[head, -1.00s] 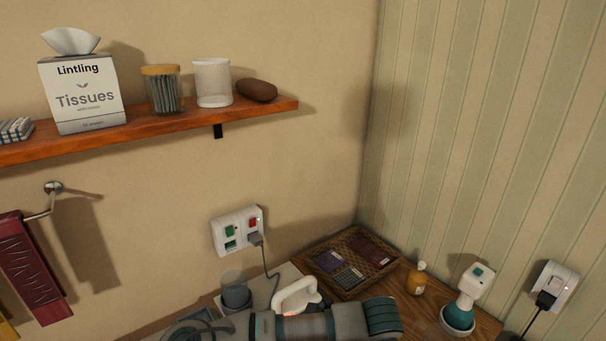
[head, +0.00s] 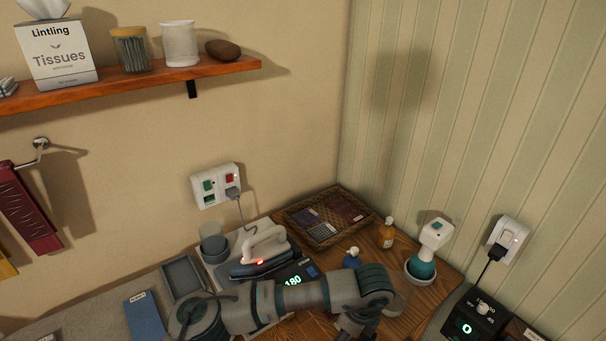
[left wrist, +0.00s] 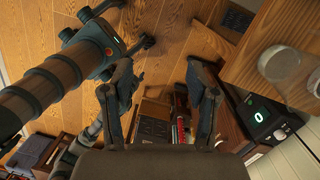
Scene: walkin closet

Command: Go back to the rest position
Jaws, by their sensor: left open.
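My left arm shows at the bottom of the head view, with its elbow low on the left and its wrist end bent downward in front of the wooden counter (head: 435,270). Its fingers cannot be made out there. In the left wrist view my left gripper (left wrist: 162,80) has its two dark fingers spread apart with nothing between them. Wooden floor and furniture show beyond the fingers.
An iron (head: 262,250), a cup (head: 212,245), a wicker tray (head: 330,217), an amber bottle (head: 386,235) and a white-and-teal device (head: 430,245) stand close behind the arm. A shelf (head: 150,80) is on the wall.

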